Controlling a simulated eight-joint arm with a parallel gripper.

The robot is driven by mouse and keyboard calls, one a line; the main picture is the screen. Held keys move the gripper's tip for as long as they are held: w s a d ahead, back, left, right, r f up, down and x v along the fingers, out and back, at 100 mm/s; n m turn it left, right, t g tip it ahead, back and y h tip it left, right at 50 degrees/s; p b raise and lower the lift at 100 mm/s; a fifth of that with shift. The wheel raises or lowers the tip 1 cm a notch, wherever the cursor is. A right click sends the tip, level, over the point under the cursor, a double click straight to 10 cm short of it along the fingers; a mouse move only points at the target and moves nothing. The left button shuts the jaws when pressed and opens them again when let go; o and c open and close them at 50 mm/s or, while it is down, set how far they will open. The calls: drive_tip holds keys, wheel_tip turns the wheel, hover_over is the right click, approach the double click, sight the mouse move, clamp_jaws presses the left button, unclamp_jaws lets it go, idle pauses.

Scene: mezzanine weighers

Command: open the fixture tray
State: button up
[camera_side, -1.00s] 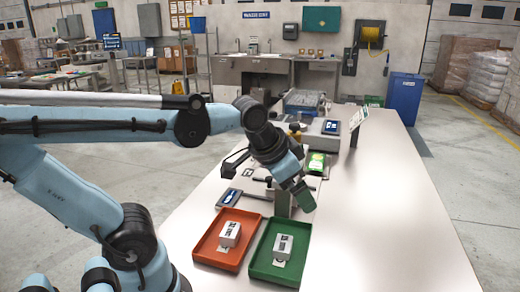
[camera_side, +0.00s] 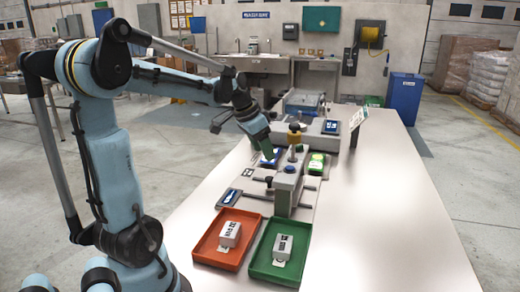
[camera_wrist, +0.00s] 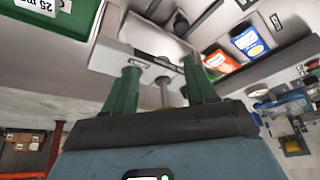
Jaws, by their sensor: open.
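A grey fixture (camera_side: 288,185) with a blue button on top and dark rods stands at the middle left of the bench. I cannot tell for certain which part is its tray. In the wrist view a pale open-topped box part (camera_wrist: 150,40) lies ahead of the fingers, with a short metal post (camera_wrist: 164,92) in front of it. My gripper (camera_side: 268,156) is at the far left of the fixture, tilted downward. In the wrist view its two green fingers (camera_wrist: 160,85) are apart, with the post showing between them. I see no contact.
An orange tray (camera_side: 203,250) and a green tray (camera_side: 262,268), each with a white block, sit in front of the fixture. A grey unit with a blue display (camera_side: 331,127) stands behind. Red and blue packets (camera_wrist: 220,62) lie nearby. The bench's right side is clear.

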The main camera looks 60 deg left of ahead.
approach(269, 178)
drive_tip(key=x, duration=0.8)
idle(0.4)
clamp_jaws()
